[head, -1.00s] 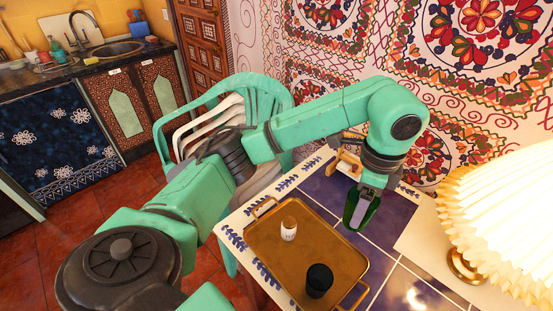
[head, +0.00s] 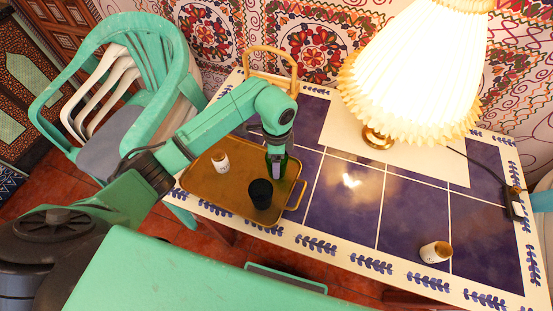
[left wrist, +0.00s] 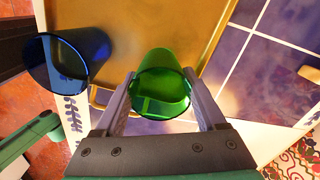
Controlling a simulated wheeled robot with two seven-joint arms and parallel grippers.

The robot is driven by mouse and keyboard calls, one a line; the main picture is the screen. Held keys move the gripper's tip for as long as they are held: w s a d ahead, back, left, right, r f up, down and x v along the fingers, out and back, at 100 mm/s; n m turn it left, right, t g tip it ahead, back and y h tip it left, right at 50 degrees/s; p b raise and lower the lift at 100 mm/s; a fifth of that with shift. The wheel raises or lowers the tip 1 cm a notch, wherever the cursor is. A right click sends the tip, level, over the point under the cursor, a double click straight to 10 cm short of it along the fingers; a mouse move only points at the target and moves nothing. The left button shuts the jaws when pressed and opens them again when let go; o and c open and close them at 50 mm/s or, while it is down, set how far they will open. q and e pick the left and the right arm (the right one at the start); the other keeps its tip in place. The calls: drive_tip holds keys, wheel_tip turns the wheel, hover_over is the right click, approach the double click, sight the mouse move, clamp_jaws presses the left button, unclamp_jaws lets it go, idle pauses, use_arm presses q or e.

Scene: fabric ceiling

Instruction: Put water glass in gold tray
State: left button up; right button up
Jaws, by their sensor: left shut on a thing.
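The gold tray (head: 205,187) lies on the left end of the blue-tiled table. My left gripper (head: 277,148) is shut on a green glass (head: 277,167), held upright at the tray's far right part. In the left wrist view the green glass (left wrist: 161,88) sits between both fingers (left wrist: 160,100), with the tray (left wrist: 190,22) behind its base. I cannot tell whether the base touches the tray. A dark blue cup (head: 260,194) stands on the tray near its front right side; it also shows in the left wrist view (left wrist: 68,62). My right gripper is not in view.
A small white cup with a brown top (head: 220,162) stands on the tray's left part. A similar one (head: 435,251) is at the table's front right. A lamp (head: 415,75) stands at the back. A green chair (head: 120,90) is left of the table.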

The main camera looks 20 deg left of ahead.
use_arm(q)
drive_tip(key=shift+f, duration=0.35)
drive_tip(key=o, duration=1.4)
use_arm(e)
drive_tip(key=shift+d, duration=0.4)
use_arm(q)
drive_tip(key=shift+w+r, duration=0.1)
drive_tip(key=shift+r, duration=0.2)
wheel_tip(320, 180, up, 12)
drive_tip(key=b, duration=0.1)
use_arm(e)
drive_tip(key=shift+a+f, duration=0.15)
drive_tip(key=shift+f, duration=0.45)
use_arm(q)
drive_tip(key=shift+f, duration=0.1)
